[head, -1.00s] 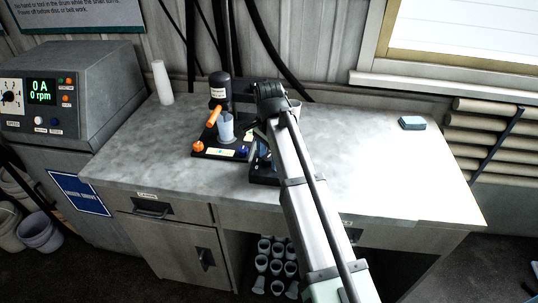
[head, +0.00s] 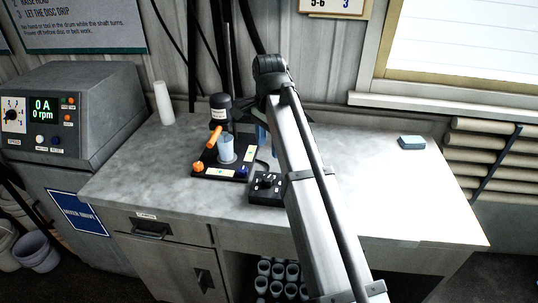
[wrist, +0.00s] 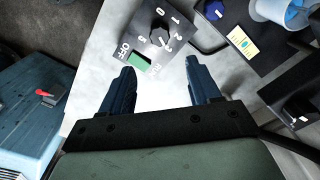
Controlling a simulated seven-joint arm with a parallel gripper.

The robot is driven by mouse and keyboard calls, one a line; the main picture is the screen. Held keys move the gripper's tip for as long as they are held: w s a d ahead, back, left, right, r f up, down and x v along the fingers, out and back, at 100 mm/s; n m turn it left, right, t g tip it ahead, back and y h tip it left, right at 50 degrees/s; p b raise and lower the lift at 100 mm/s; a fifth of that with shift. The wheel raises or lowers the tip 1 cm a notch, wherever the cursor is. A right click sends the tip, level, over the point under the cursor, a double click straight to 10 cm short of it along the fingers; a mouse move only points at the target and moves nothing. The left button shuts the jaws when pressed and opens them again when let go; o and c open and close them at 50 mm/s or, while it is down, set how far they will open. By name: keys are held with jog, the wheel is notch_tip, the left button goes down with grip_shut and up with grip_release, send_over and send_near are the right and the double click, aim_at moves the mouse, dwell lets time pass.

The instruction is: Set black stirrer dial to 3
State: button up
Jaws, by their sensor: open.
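The black stirrer dial (wrist: 160,36) sits on a dark plate with white numbers around it, and a green switch (wrist: 139,62) lies beside it between OFF and RUN marks. I cannot tell surely which number the dial points to. In the head view the dial's small black box (head: 267,186) stands on the bench, left of my arm. My gripper (wrist: 160,70) is open and empty in the wrist view, its dark blue fingers on either side of the lower part of the plate and apart from the dial. In the head view my arm mostly hides the gripper.
A stirrer stand (head: 221,171) with an orange handle and a pale cup (head: 227,149) is left of the box. A grey cabinet (head: 68,108) with another dial and a green display is at far left. A blue block (head: 411,142) lies on the clear right bench (head: 400,200).

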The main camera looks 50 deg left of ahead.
jog(key=shift+r, duration=0.8)
